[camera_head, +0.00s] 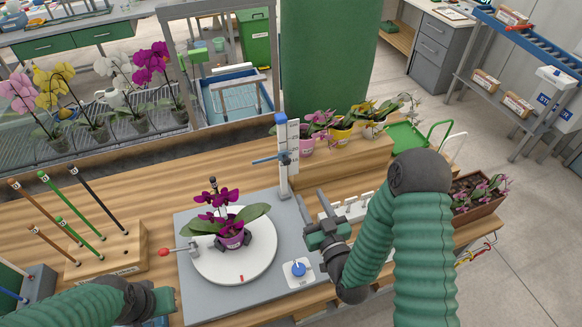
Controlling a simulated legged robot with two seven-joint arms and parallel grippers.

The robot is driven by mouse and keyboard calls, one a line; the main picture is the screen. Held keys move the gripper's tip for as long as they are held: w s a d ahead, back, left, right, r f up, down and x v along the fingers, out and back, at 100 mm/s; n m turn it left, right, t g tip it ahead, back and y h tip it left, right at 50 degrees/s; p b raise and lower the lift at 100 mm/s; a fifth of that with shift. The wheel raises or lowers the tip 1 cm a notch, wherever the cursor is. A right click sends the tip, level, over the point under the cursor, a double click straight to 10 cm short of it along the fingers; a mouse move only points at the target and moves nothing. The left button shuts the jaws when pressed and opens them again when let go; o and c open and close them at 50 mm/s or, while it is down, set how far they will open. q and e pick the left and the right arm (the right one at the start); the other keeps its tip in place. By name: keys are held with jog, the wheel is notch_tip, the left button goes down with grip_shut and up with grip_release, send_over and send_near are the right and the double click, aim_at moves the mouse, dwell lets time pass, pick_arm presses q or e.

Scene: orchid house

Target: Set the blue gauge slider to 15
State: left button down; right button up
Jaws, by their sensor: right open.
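The blue gauge slider (272,159) sits partway up a white upright gauge post (294,134). The post stands at the back right corner of a grey base plate, and its scale numbers are too small to read. My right gripper (311,208) is open and empty, below and to the right of the slider and apart from it. My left gripper (158,303) is at the bottom left, far from the gauge; its fingers do not show clearly.
A purple orchid (232,238) stands on a white round turntable (206,265) in front of the post. A blue knob (298,269) is at the plate's front right. Potted orchids (341,132) stand behind right. A wooden block (106,253) holds several sticks at left.

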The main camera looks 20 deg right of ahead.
jog(key=w+f+b, duration=0.1)
jog(key=w+b, duration=0.1)
jog(key=b, duration=0.4)
send_near(287, 164)
jog(key=w, duration=0.6)
jog(key=w+d, duration=0.1)
jog(key=w, duration=0.1)
jog(key=shift+w, duration=0.2)
jog(key=shift+a+r, duration=0.2)
jog(key=shift+a, duration=0.65)
jog(key=shift+c, duration=2.5)
jog(key=shift+d+f, duration=0.1)
jog(key=shift+d, duration=0.4)
grip_shut()
pick_arm(q)
notch_tip(287, 164, down, 8)
jog(key=a, duration=0.1)
jog(key=shift+a, duration=0.25)
pick_arm(e)
jog(key=shift+a, duration=0.3)
